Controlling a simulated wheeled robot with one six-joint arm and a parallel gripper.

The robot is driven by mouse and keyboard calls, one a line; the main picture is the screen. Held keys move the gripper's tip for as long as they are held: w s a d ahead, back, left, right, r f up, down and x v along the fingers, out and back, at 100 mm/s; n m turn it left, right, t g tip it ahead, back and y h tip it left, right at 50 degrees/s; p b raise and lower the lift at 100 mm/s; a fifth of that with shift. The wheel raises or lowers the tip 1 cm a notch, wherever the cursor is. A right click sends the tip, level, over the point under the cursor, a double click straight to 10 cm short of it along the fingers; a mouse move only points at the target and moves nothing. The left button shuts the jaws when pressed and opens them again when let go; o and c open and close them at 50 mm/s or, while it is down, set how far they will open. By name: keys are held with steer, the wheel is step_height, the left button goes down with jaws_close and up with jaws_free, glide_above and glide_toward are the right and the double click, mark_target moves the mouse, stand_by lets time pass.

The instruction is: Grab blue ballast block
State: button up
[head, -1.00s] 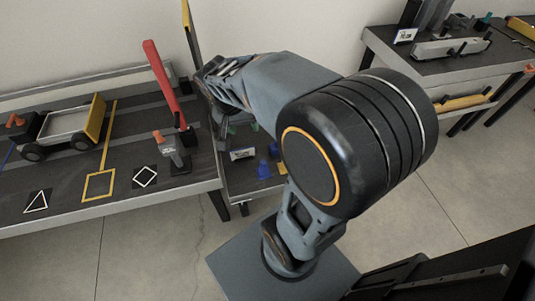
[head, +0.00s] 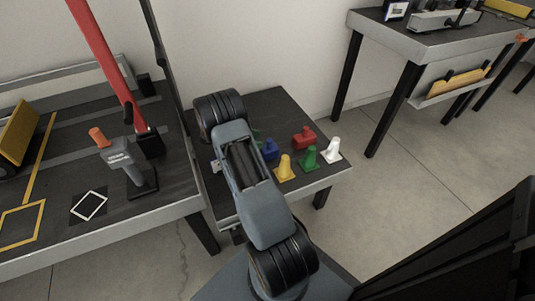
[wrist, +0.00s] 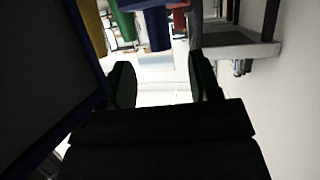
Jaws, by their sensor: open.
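The blue ballast block (head: 269,149) stands on the small dark table in the head view, partly hidden behind my arm. The red block (head: 303,137) is to its right, and a bit of a green block (head: 257,136) shows at its left. In the wrist view a blue shape (wrist: 158,29) is at the top, beyond the fingertips and between green (wrist: 124,22) and red (wrist: 179,18) shapes. My gripper (wrist: 160,78) is open, with nothing between its two dark fingers. It is hidden behind the arm in the head view.
A larger workbench (head: 150,222) with a red lever (head: 105,60) adjoins on the left. Another table (head: 400,45) stands at the back right, with open floor between.

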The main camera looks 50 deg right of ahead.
mark_target(270, 140)
steer(key=shift+b+x, duration=0.85)
steer(key=shift+x, duration=2.2)
steer(key=shift+r, duration=0.1)
steer(key=shift+c, duration=0.2)
jaws_close()
